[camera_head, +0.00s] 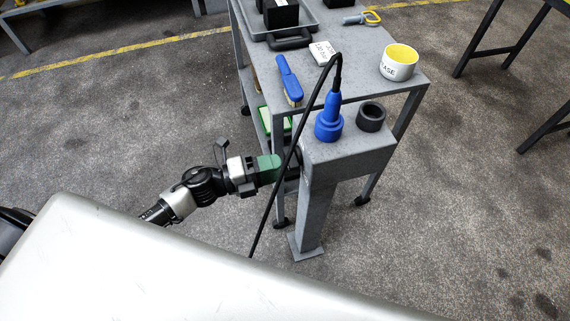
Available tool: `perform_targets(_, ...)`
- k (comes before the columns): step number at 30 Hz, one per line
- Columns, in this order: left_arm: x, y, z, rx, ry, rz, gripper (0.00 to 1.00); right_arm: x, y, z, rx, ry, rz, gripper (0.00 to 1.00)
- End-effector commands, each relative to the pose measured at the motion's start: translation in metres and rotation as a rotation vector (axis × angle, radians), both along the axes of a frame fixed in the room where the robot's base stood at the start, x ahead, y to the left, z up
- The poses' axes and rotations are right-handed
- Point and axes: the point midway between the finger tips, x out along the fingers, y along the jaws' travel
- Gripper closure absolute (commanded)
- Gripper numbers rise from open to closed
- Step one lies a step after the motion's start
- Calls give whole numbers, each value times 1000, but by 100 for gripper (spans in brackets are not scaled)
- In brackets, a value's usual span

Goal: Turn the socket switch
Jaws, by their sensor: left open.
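A grey metal post (345,150) carries a blue plug (329,118) with a black cable in its top. A dark round socket (371,116) sits beside the plug on the same top. I cannot make out the socket switch clearly; the left side face of the post head is mostly hidden by my gripper and the cable. My left gripper (286,165) is at that left side face, close to it or touching; I cannot tell which. It is open, and its fingertips are partly hidden behind the cable. My right gripper is not in view.
A grey trolley table (355,52) stands right behind the post, with a blue brush (289,80), a white-and-yellow pot (398,62) and a yellow-handled tool (363,18) on it. The black cable (270,205) hangs down across the gripper's front. Open floor lies left and right.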

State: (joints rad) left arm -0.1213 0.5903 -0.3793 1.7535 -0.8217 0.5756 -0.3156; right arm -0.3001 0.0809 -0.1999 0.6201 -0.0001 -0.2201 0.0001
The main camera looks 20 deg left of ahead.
Motion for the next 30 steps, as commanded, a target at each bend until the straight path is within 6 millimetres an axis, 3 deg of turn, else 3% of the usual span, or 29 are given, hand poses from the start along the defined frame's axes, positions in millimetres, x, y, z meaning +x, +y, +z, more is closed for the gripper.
perform_targets(6, -26, 37, -2, 4, 3, 0, 57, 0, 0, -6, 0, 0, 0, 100)
perform_targets(12, -38, 55, -1, 2, 0, -1, 57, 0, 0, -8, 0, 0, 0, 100)
perform_targets(30, -40, 59, -1, 0, 1, 2, 57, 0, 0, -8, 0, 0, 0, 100)
